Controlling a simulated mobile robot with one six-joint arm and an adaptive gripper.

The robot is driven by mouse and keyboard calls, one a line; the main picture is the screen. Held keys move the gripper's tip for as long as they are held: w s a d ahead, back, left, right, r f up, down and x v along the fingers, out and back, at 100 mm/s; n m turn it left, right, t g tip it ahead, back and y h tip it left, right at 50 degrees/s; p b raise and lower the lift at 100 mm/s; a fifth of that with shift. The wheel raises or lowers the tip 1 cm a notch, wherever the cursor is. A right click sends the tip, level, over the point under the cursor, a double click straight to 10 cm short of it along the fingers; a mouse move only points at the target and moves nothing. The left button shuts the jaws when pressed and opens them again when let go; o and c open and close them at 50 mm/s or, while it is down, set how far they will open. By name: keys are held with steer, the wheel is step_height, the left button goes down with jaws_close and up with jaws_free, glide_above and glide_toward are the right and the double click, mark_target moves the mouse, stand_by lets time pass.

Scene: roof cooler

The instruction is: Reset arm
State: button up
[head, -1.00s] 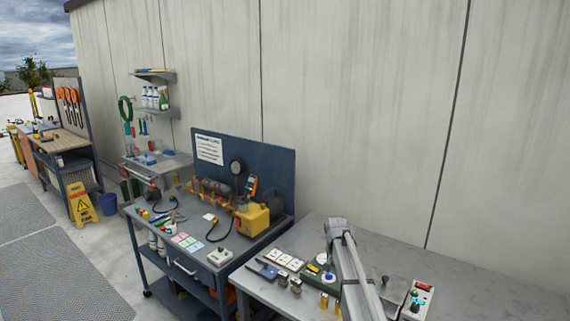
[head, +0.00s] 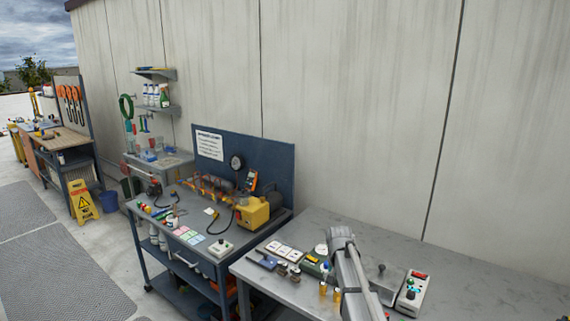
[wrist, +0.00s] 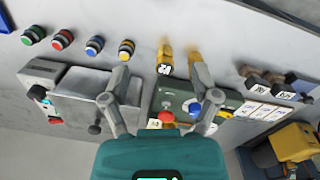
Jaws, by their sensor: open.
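My gripper (wrist: 161,75) is open and empty in the wrist view, its two grey fingers spread apart above the near grey table (head: 470,282). Between and beyond the fingers is a green box (wrist: 183,104) with a red button and a blue knob. Two brass cylinders (wrist: 165,58) stand past the fingertips. In the head view my arm reaches over this table and covers part of the items there. I cannot make out the fingers in the head view.
A grey box (wrist: 82,95) with a lever lies left of the green box. Coloured buttons (wrist: 62,40) line the table. A control box (head: 412,293) stands right of my arm. A blue workbench (head: 150,222) with a yellow device (head: 252,216) is at left. The table's right part is clear.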

steer(key=s+f+n+b, duration=0.2)
steer(key=s+f+b, duration=0.2)
steer(key=s, duration=0.8)
steer(key=s+f+n+b, duration=0.2)
steer(key=s+f+b, duration=0.1)
steer(key=s, duration=0.8)
steer(key=shift+s+a+f+b, duration=0.15)
steer(key=shift+s+f+b, duration=0.25)
steer(key=shift+f, duration=0.25)
steer(key=c, duration=0.3)
